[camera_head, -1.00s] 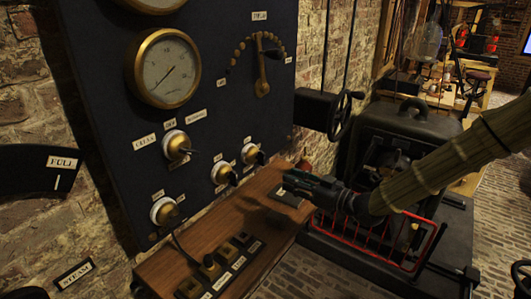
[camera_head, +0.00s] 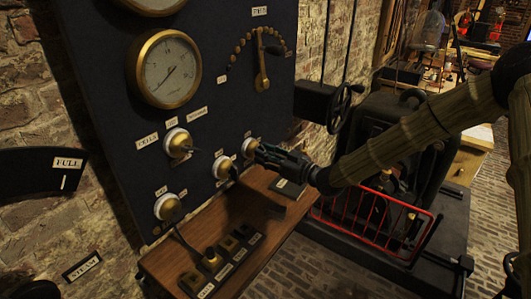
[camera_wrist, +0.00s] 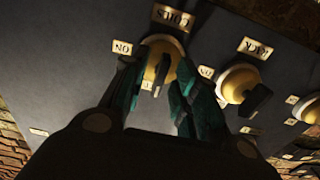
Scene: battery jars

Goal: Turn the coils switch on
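The coils switch (camera_wrist: 160,55) is a brass-coloured knob with a thin handle on the dark panel. Its COILS plate (camera_wrist: 173,18) and ON plate (camera_wrist: 122,48) show in the wrist view; another small plate is mostly hidden behind the fingers. In the head view, the rightmost white-and-brass switch (camera_head: 249,146) is at my fingertips. My gripper (camera_wrist: 158,88) has its two green-grey fingers apart, one on each side of the handle, with gaps visible. It is also at the panel in the head view (camera_head: 260,152). Whether a finger touches the knob I cannot tell.
More panel switches (camera_head: 178,142) and a round gauge (camera_head: 164,69) are to the left. A wooden ledge (camera_head: 226,213) juts out below. A handwheel (camera_head: 343,105) stands to the right.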

